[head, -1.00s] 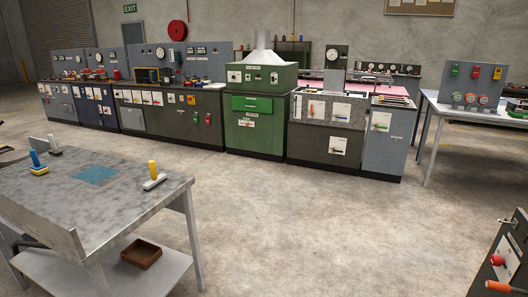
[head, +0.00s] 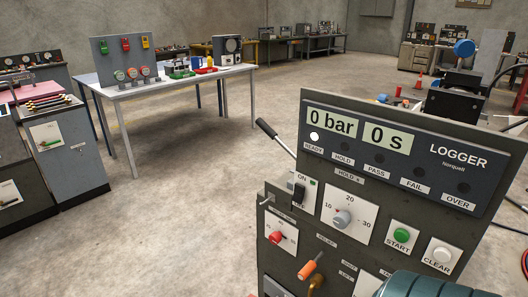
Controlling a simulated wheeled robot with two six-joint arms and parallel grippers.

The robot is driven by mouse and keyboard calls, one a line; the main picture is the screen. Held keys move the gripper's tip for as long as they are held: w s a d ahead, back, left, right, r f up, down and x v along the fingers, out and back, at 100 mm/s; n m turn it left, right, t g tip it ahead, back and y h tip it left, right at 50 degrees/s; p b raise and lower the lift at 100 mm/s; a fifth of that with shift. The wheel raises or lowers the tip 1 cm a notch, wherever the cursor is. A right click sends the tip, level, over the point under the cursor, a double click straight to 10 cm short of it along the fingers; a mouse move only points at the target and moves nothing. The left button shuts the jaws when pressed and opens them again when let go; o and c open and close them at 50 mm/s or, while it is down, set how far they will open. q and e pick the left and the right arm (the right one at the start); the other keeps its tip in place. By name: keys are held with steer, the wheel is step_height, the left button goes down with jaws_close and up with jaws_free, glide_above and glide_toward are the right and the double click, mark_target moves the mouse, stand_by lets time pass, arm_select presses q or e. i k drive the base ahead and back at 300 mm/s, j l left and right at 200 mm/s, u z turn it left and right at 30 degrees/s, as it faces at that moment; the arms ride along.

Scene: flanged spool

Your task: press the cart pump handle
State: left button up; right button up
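A cart with a grey control panel (head: 375,165) fills the right front of the head view. Its LOGGER display reads 0 bar and 0 S, and the READY lamp is lit. A lever with a black grip (head: 267,129) and a pale shaft sticks up and left from behind the panel's left edge; it looks like the pump handle. Its lower end is hidden by the panel. A short orange-handled lever (head: 312,264) sits low on the panel front. Neither of my grippers is in view.
The panel also carries a dial (head: 343,218), a red knob (head: 276,237), a green START button (head: 401,235) and a white CLEAR button (head: 439,254). A teal ribbed object (head: 425,286) is cut off at the bottom. The floor (head: 190,225) left of the cart is clear.

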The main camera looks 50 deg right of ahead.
mark_target(272, 134)
steer(key=i+z, duration=0.45)
steer(key=i+j+z, duration=0.15)
steer(key=i+z, duration=0.25)
steer(key=i+j+z, duration=0.3)
steer(key=i+z, duration=0.15)
steer(key=i+j+z, duration=0.1)
steer(key=i+z, duration=0.15)
steer(key=z, duration=0.15)
steer(key=i+j+z, duration=0.1)
steer(key=z, duration=0.35)
steer(key=i+j+z, duration=0.25)
steer(key=z, duration=0.15)
steer(key=i+j+z, duration=0.15)
steer(key=j+z, duration=0.25)
steer(key=l, duration=0.1)
